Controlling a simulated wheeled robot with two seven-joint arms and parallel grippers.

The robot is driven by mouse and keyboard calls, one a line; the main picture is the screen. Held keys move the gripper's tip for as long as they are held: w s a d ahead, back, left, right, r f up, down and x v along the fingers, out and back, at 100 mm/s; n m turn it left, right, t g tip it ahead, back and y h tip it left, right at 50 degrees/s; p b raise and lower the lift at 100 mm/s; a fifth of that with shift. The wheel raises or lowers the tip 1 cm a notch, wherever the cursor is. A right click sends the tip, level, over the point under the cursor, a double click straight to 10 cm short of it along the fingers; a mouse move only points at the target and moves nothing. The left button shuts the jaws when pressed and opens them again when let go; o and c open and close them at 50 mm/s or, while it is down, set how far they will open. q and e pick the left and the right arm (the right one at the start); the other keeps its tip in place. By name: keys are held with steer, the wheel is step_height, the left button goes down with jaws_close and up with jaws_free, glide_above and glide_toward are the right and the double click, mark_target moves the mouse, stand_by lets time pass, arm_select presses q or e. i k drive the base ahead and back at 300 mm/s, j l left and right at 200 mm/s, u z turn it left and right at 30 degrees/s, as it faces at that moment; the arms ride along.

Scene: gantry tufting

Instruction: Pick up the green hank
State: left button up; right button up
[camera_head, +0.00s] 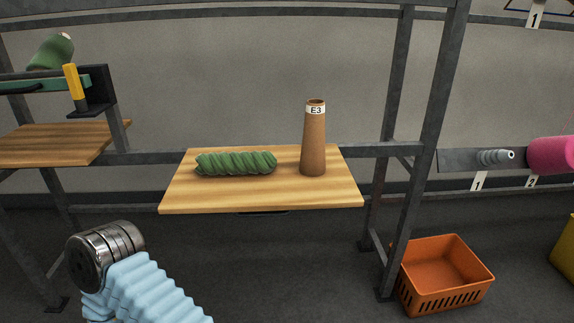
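The green hank (236,163) is a twisted bundle of green yarn. It lies lengthwise on the left half of a wooden shelf board (260,199), left of a brown cone and apart from it. Part of my arm, with a light blue ribbed sleeve and a metal joint, shows at the lower left, below and in front of the board. No gripper fingers show in this view.
The tall brown cone (313,140) labelled E3 stands upright on the board's right half. Grey frame posts (426,130) rise to the right. An orange crate (444,272) sits on the floor at the lower right. Another wooden board (55,144) is at the left.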

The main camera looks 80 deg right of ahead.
mark_target(255, 163)
steer(key=l+z, duration=0.1)
steer(key=z, duration=2.05)
steer(key=k+l+z, duration=0.1)
steer(key=k+z, duration=0.2)
steer(key=k+l+z, duration=0.15)
steer(key=k+z, duration=0.15)
steer(key=j+z, duration=0.4)
steer(key=j, duration=0.3)
steer(key=j+z, duration=0.45)
steer(key=j, duration=0.3)
steer(key=k, duration=0.05)
